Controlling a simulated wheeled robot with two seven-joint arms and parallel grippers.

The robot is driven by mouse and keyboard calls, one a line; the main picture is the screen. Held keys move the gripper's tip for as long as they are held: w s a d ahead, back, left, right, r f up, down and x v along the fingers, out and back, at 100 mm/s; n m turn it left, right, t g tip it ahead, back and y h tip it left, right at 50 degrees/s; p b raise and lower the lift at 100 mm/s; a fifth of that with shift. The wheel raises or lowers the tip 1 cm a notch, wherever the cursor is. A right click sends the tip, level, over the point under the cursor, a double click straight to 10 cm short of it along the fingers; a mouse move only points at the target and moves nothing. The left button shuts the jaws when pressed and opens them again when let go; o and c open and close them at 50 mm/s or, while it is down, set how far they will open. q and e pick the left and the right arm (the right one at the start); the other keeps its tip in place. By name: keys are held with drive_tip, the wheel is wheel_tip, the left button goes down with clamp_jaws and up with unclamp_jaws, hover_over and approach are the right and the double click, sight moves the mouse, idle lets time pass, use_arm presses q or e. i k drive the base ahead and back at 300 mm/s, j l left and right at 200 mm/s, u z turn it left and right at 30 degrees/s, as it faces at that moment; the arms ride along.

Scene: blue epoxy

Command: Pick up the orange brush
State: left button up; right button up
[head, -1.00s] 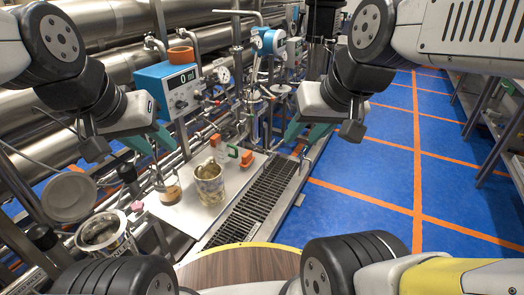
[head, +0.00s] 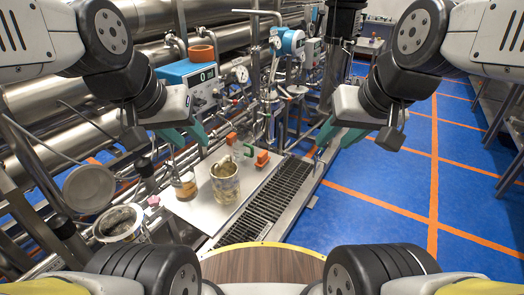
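Two small orange pieces are on the white tray (head: 190,208): an orange block (head: 262,158) at its right edge, beside a green handle-like loop, and a smaller orange piece (head: 231,138) further back. Both are too small to tell which is the orange brush. My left gripper (head: 192,147) is open and empty, above the back left of the tray and left of both pieces. My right gripper (head: 331,149) is open and empty, to the right of the orange block, over the far end of the drain grate. Neither touches an orange piece.
A metal can (head: 225,184) stands mid-tray, with a small brown jar (head: 185,187) left of it, below my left gripper. A black grate (head: 266,203) runs along the tray's right. Pipes and gauges crowd behind. The blue floor (head: 385,190) at right is clear.

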sight(263, 158)
drive_tip(key=i+l+u, duration=0.3)
drive_tip(key=l+u, duration=0.35)
drive_tip(key=i+l+u, duration=0.15)
drive_tip(key=l+u, duration=0.5)
drive_tip(key=l, duration=0.15)
drive_tip(key=i, duration=0.05)
